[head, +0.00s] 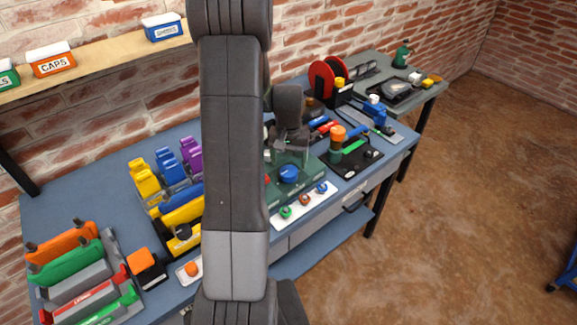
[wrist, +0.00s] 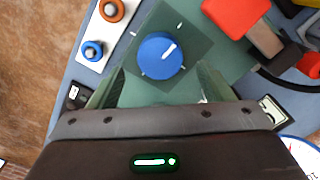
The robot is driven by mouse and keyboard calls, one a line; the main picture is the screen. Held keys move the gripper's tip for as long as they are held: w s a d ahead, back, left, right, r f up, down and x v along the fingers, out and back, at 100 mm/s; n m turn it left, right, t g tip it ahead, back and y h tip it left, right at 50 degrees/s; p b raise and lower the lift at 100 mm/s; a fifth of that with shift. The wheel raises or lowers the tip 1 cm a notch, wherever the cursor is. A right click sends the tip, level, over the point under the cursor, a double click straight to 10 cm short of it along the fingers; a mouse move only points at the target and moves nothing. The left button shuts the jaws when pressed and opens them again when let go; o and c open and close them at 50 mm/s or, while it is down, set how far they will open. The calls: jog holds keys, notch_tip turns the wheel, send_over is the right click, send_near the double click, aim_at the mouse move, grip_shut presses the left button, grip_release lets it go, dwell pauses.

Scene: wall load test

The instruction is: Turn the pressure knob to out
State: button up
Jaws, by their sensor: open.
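The pressure knob is a round blue knob (wrist: 161,55) with a white pointer line, on a green panel (wrist: 190,88). Its pointer aims to the upper right in the wrist view, and short white marks stand around it. In the head view the blue knob (head: 288,173) sits on top of a dark green box (head: 314,171). My gripper (wrist: 160,82) is open, its two fingers spread left and right of the knob with nothing between them. In the head view my gripper (head: 290,148) hangs above the box, partly hidden by my arm. I cannot read any setting words.
A white strip (head: 325,195) with several coloured buttons lies in front of the box. A red block (wrist: 236,15) and a black cable (wrist: 285,85) are close by on the right in the wrist view. A black tray (head: 350,160) with an orange-capped item stands to the right.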

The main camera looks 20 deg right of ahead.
aim_at(289, 170)
jog(key=shift+f, duration=1.9)
jog(key=shift+c, duration=0.2)
jog(key=c, duration=0.9)
